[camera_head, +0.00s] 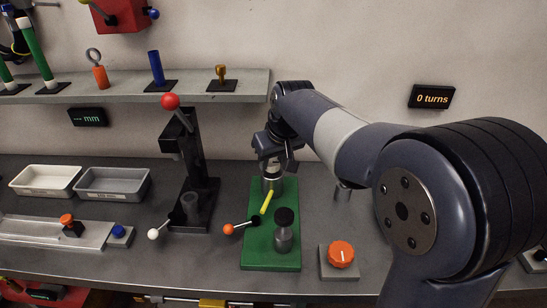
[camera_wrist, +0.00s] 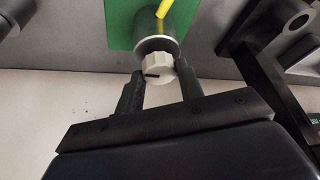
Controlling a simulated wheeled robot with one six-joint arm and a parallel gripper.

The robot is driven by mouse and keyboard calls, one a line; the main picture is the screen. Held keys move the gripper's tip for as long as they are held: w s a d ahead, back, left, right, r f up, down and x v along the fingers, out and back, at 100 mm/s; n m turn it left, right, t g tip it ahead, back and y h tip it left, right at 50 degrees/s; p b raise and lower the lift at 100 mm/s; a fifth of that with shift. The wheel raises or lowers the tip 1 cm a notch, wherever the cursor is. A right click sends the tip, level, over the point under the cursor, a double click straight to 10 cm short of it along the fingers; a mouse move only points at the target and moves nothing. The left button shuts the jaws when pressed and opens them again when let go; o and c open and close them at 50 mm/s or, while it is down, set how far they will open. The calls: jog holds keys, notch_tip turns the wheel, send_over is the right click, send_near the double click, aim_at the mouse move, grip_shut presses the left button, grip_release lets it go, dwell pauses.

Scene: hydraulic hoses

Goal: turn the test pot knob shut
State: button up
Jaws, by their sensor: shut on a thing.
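The white test pot knob (camera_wrist: 158,66) has a dark pointer mark on its face and sits on the end of the silver test pot (camera_wrist: 155,44) in the wrist view. My gripper (camera_wrist: 159,72) has one finger on each side of the knob and is shut on it. In the head view my gripper (camera_head: 273,163) is over the silver pot (camera_head: 273,185) at the back of the green plate (camera_head: 262,258). The knob is mostly hidden there by my gripper.
On the green plate are a yellow bar (camera_head: 266,202), a black-capped grey post (camera_head: 284,232) and an orange-tipped lever (camera_head: 230,229). A black press (camera_head: 194,140) stands left. An orange dial (camera_head: 341,254) is right. A display (camera_head: 432,97) reads "0 turns". A shelf (camera_head: 130,95) runs behind.

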jog(key=m+h+p, duration=0.1)
jog(key=m, duration=0.3)
jog(key=shift+a+r+t, duration=0.1)
jog(key=shift+a+t, duration=0.05)
jog(key=shift+t, duration=0.15)
jog(key=m+h+p, duration=0.1)
jog(key=m, duration=0.2)
jog(key=shift+a+m+h, duration=0.1)
jog(key=shift+m+h, duration=0.2)
jog(key=shift+h, duration=0.1)
jog(key=m+h, duration=0.1)
jog(key=m, duration=0.3)
jog(key=shift+a+g+h+p, duration=0.1)
jog(key=shift+g+h+p, duration=0.2)
jog(key=shift+g+h, duration=0.1)
jog(key=shift+w+m+g+h, duration=0.1)
jog(key=shift+m+g+h, duration=0.3)
jog(key=shift+m, duration=1.4)
jog(key=shift+m+p, duration=0.3)
jog(key=o, duration=1)
